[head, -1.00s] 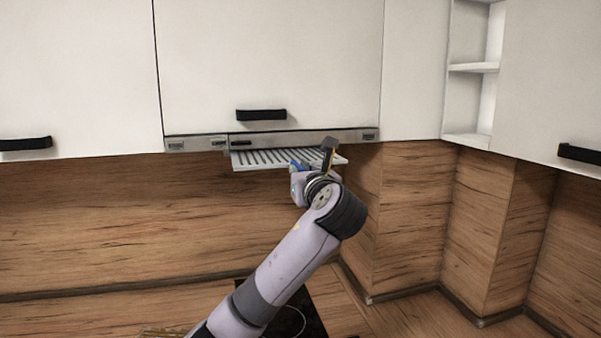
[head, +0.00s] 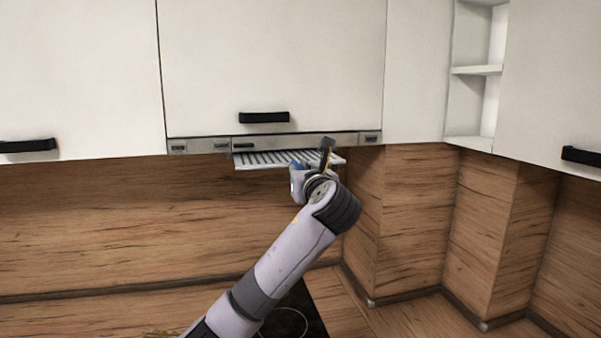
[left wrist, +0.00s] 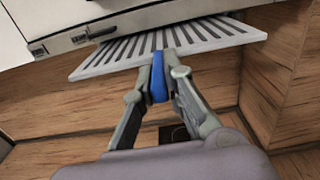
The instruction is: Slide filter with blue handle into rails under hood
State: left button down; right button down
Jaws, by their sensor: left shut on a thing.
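The filter (head: 262,160) is a light slatted panel just under the hood (head: 205,145), a slim grey metal strip below the wall cabinet. It also shows in the left wrist view (left wrist: 108,58), its far edge close under the hood (left wrist: 110,25) and its near part sticking out. My left gripper (head: 300,172) is below the filter's near edge. In the left wrist view my left gripper (left wrist: 162,72) is shut on the blue handle (left wrist: 158,80). The rails are hidden under the hood, so I cannot tell whether the filter sits in them. My right gripper is not in view.
White wall cabinets (head: 270,60) with black handles hang above. A dark cooktop (head: 300,318) lies below my arm. A wood-panelled column (head: 400,220) stands right of the hood, below an open shelf unit (head: 475,70). The space left of the arm is free.

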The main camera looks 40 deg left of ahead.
aim_at(289, 160)
pick_arm(q)
jog(key=shift+r, duration=0.1)
jog(key=shift+x, duration=2.5)
jog(key=shift+a, duration=0.1)
jog(key=shift+w+a, duration=0.1)
jog(key=shift+w, duration=0.05)
jog(key=shift+x, duration=2.75)
jog(key=c, duration=1.7)
grip_release()
jog(key=shift+o, duration=0.7)
jog(key=shift+f, duration=0.2)
